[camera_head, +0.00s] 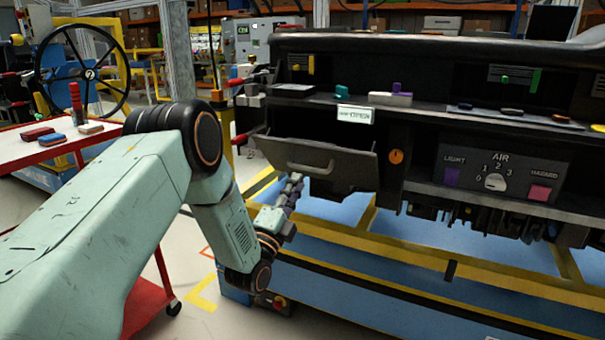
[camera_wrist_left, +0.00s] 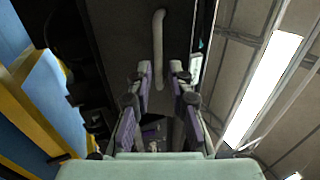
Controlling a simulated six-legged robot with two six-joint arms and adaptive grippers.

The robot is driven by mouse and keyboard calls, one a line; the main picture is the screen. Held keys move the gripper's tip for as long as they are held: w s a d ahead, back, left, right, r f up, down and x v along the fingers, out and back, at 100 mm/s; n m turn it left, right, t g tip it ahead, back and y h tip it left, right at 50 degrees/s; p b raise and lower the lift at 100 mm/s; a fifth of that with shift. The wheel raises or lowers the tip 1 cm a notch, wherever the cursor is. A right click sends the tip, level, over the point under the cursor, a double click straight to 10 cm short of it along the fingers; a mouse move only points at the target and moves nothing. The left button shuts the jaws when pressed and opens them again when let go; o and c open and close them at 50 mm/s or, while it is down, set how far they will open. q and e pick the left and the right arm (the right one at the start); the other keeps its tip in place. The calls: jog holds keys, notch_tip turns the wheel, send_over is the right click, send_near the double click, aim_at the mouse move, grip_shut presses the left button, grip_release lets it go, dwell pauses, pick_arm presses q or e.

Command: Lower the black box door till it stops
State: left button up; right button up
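The black box door (camera_head: 318,163) hangs on the left part of the dashboard, partly open, with its upper edge tilted outward. Its grey bar handle (camera_head: 310,170) runs across its face. Whether a finger touches the door cannot be told. My right gripper is not in view.
The dashboard (camera_head: 440,115) carries an orange knob (camera_head: 396,156) and an AIR control panel (camera_head: 500,172) right of the door. A blue and yellow stand (camera_head: 400,255) lies below. A red cart (camera_head: 30,158) with small blocks and a steering wheel (camera_head: 82,72) are at the left.

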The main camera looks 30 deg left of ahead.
pick_arm(q)
jog(key=shift+v, duration=2.55)
jog(key=shift+o, duration=0.2)
